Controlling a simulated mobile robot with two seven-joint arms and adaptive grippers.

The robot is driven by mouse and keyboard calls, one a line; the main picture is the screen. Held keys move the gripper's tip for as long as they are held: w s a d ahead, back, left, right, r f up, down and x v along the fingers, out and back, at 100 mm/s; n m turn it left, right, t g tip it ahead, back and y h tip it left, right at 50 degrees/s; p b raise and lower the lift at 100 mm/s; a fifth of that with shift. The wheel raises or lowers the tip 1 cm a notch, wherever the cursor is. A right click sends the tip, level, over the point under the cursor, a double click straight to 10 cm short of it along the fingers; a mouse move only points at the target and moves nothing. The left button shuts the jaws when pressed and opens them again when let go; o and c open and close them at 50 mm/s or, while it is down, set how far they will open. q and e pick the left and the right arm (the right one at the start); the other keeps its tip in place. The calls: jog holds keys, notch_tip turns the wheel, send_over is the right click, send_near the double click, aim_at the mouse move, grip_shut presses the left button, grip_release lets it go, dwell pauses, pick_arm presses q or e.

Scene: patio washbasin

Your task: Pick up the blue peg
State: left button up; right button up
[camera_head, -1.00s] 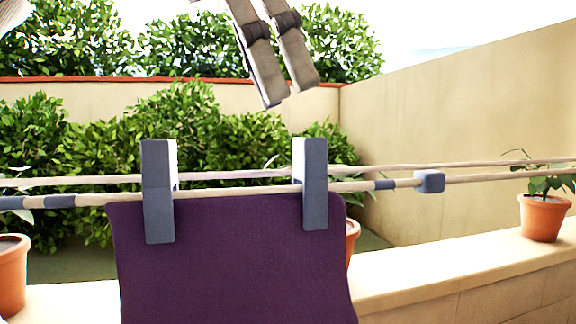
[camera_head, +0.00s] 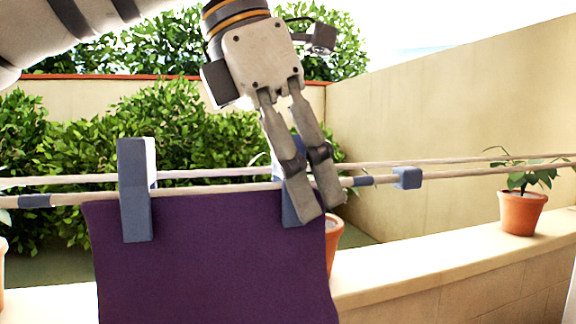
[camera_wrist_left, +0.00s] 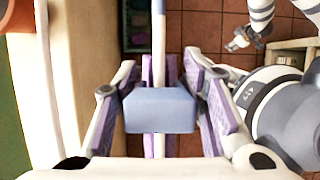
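Two blue-grey pegs clip a purple cloth (camera_head: 200,262) to the line. The left peg (camera_head: 136,195) is in clear view. The right peg (camera_head: 290,213) is largely hidden behind my left gripper (camera_head: 321,206), which points downward in front of it from above. In the left wrist view, the peg's top (camera_wrist_left: 160,110) lies between the two fingers of this gripper (camera_wrist_left: 165,100), and a narrow gap seems to show on each side. The fingers look open around the peg; whether they touch it is unclear. A small gripper, likely my right one (camera_wrist_left: 239,41), shows far below, its fingers too small to read.
Two ropes (camera_head: 460,170) run across the view, the nearer through the pegs. A small blue block (camera_head: 407,178) sits on the rope to the right. A potted plant (camera_head: 522,213) stands on the low wall (camera_head: 440,255). The air right of the gripper is free.

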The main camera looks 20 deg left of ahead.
pick_arm(q)
jog(key=shift+c, duration=1)
notch_tip(320, 180, up, 10)
jog(key=shift+f, duration=0.1)
dwell(0.5)
